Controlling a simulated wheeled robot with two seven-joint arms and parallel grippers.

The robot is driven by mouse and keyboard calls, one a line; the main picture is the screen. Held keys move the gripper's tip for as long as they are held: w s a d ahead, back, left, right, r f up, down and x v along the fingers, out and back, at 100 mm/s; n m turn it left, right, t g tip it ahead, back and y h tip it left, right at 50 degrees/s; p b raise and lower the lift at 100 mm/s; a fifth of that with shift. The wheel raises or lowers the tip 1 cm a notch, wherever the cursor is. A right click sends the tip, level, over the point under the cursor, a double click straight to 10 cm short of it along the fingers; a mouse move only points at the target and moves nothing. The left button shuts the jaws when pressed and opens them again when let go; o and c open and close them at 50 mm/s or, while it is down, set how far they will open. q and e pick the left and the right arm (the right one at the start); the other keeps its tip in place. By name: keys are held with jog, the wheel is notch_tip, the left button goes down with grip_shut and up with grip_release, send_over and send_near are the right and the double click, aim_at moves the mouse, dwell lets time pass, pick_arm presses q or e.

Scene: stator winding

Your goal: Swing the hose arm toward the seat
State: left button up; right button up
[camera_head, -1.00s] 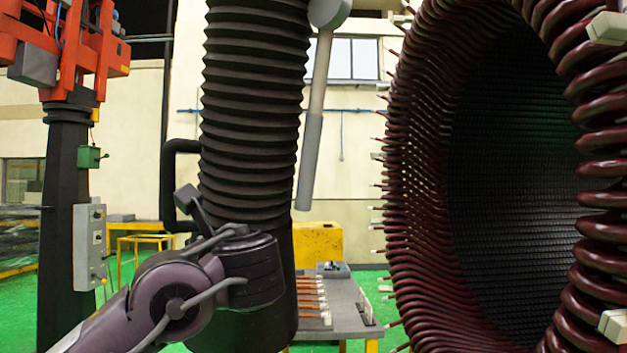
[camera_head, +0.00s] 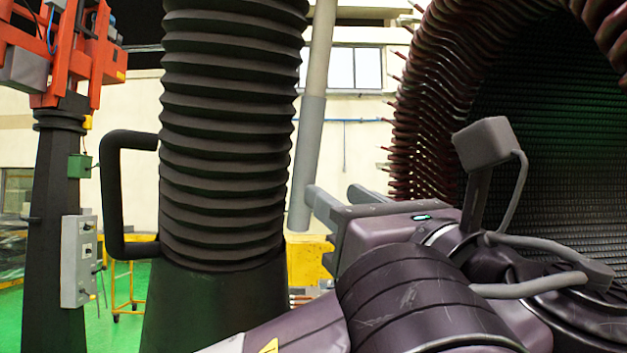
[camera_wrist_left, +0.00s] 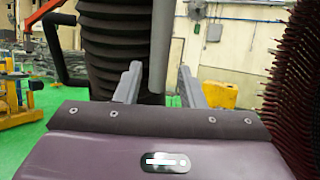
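The hose arm shows as a thick black ribbed hose (camera_head: 225,120) with a smooth dark lower end (camera_head: 205,305) and a black bar handle (camera_head: 112,190) on its left side. A grey rod (camera_head: 312,130) hangs just right of the hose. My left gripper (camera_head: 333,190) is open and empty, its fingers pointing toward the rod's lower end. In the left wrist view the rod (camera_wrist_left: 160,50) lines up with the gap between the fingers (camera_wrist_left: 158,84); contact cannot be told. The handle also shows there at the upper left (camera_wrist_left: 55,45). No seat can be made out. My right gripper is out of view.
The large stator with dark red coils (camera_head: 440,90) fills the right side, behind my left arm. An orange machine on a black column (camera_head: 65,190) stands at the left. A yellow block (camera_head: 308,262) is behind the rod. Green floor shows at the lower left.

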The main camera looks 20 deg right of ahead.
aim_at(311, 175)
pick_arm(q)
jog(key=w+r+p, duration=0.1)
jog(key=p, duration=0.1)
jog(key=w+a+r+p, duration=0.1)
jog(key=w, duration=0.1)
jog(key=shift+r+p, duration=0.15)
jog(key=shift+p, duration=0.25)
jog(key=x, duration=0.2)
jog(key=shift+w+p, duration=0.35)
jog(key=shift+w, duration=0.5)
jog(key=shift+a, duration=0.1)
grip_shut()
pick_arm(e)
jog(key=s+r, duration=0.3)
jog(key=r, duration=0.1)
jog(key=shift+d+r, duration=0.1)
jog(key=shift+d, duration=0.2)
